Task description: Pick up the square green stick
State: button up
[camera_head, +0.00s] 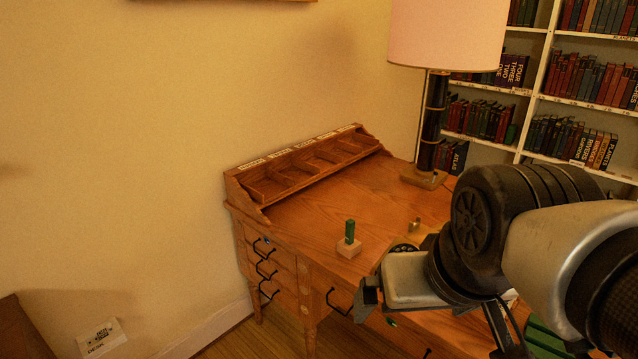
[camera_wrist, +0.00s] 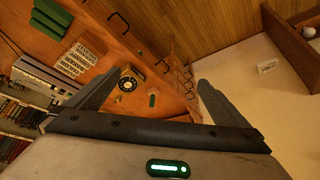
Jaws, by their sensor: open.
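The square green stick (camera_head: 350,230) stands upright on a small pale wooden block (camera_head: 348,249) on the wooden desk (camera_head: 335,208). A small green shape between my finger lines in the wrist view looks like the stick (camera_wrist: 152,100), seen from a distance. My gripper (camera_head: 366,300) is open and empty. In the head view it shows in front of the block, near the desk's front edge, apart from the stick. Its two spread fingers also show in the wrist view (camera_wrist: 163,77).
A round black dial (camera_wrist: 128,83) lies near the stick; a small brass piece (camera_head: 414,225) is at its right. A lamp (camera_head: 434,118) stands at the back right. Green blocks (camera_head: 545,338) lie at the near right. A slotted rack (camera_head: 310,163) lines the back; desk left of the stick is clear.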

aim_at(350, 229)
jog(key=j+z, duration=0.1)
jog(key=z, duration=0.5)
jog(key=i+j+z, duration=0.25)
jog(key=j+z, duration=0.25)
jog(key=j, duration=0.15)
jog(key=i+j+z, duration=0.25)
jog(key=j, duration=0.15)
jog(key=j+z, duration=0.1)
jog(key=j, duration=0.65)
jog(key=i+j, duration=0.1)
jog(key=j, duration=0.7)
jog(key=i+z, duration=0.05)
